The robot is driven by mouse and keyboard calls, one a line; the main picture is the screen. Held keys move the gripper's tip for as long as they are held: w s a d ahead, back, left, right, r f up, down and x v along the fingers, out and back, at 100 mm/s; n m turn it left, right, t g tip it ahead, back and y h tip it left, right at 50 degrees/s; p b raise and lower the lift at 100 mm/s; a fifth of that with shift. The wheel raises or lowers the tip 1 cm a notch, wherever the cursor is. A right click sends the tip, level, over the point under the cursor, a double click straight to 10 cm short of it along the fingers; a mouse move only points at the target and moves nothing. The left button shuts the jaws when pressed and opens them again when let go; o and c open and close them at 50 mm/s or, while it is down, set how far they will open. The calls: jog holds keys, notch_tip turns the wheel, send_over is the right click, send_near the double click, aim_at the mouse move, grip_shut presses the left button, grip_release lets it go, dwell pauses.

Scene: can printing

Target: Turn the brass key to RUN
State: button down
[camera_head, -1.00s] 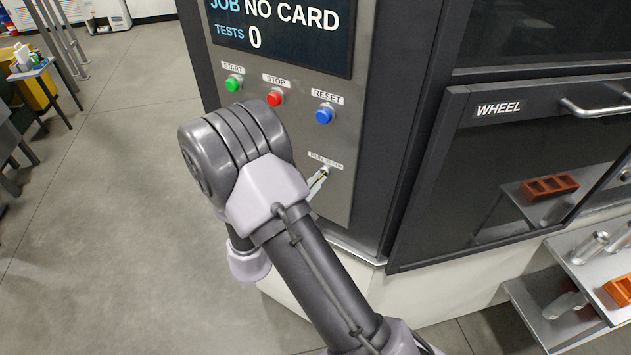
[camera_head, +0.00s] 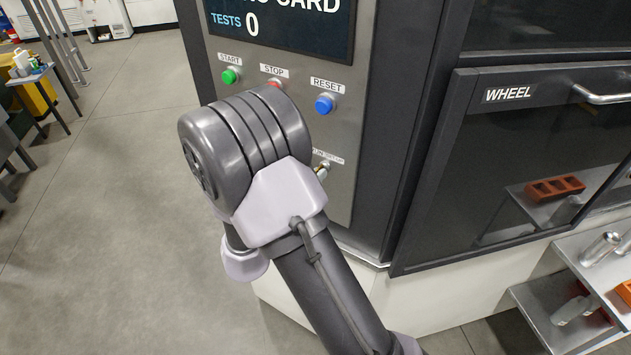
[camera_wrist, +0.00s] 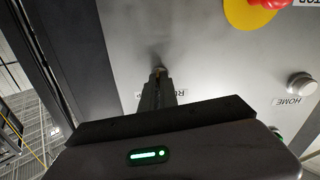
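The brass key (camera_head: 323,168) sits in its switch low on the grey control panel, under the small RUN / SET-UP label, and is mostly hidden by my arm in the head view. In the wrist view my gripper (camera_wrist: 159,78) points at the panel, its fingers close together and reaching the key switch (camera_wrist: 158,68). The fingers look shut on the key, whose grip is hidden between them. I cannot read which way the key points. In the head view my gripper is hidden behind my wrist.
Green START (camera_head: 229,76) and blue RESET (camera_head: 324,104) buttons are above the key; red STOP (camera_head: 274,84) is partly covered. The wrist view shows a red emergency button (camera_wrist: 262,8) and HOME button (camera_wrist: 301,85). The WHEEL door (camera_head: 470,190) stands right. Open floor lies left.

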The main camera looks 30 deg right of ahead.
jog(key=shift+n, duration=1.9)
jog(key=c, duration=1.6)
grip_release()
jog(key=shift+c, duration=0.2)
jog(key=b+v, duration=0.2)
jog(key=v, duration=1.5)
jog(key=shift+a, duration=0.2)
jog(key=shift+s, duration=0.1)
